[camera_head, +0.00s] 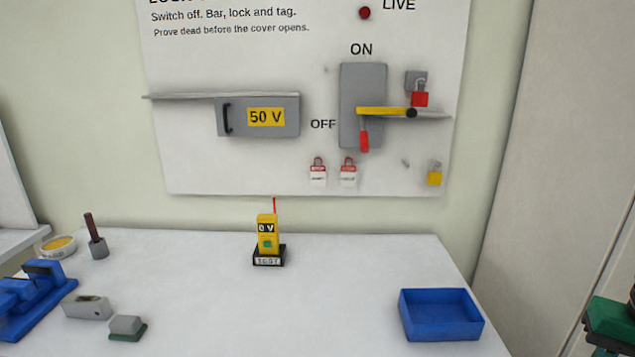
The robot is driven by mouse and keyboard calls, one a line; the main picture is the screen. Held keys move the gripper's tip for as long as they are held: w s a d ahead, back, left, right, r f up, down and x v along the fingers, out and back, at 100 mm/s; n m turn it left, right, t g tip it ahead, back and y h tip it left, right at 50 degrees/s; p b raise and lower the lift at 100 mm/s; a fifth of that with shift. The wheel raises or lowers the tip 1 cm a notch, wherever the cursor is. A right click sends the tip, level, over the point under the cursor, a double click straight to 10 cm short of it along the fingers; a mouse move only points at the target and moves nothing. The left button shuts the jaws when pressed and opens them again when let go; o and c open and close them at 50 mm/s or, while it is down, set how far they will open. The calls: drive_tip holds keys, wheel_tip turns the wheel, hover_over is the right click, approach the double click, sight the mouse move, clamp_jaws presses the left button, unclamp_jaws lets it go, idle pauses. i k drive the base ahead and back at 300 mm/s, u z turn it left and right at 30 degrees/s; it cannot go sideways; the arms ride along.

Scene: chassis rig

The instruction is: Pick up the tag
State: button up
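Two white tags with red tops hang side by side low on the white board, a left tag (318,174) and a right tag (348,174). Each has a red loop at its top. Their small print is too small to read. They hang below the grey switch box (377,82), whose red handle (364,141) points down. A yellow bar (383,111) lies across the switch. A red padlock (420,99) hangs at the right of the switch.
On the white table (330,300), a yellow tester (267,232) reading 0 V stands below the tags. A blue tray (441,330) is at right. Blue fixtures (32,290), a grey block (87,307) and a tape roll (58,246) are at left. A yellow padlock (435,177) hangs on the board.

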sight(318, 173)
drive_tip(key=u, duration=1.15)
drive_tip(key=k, duration=0.7)
drive_tip(key=z, duration=0.55)
drive_tip(key=i, duration=1)
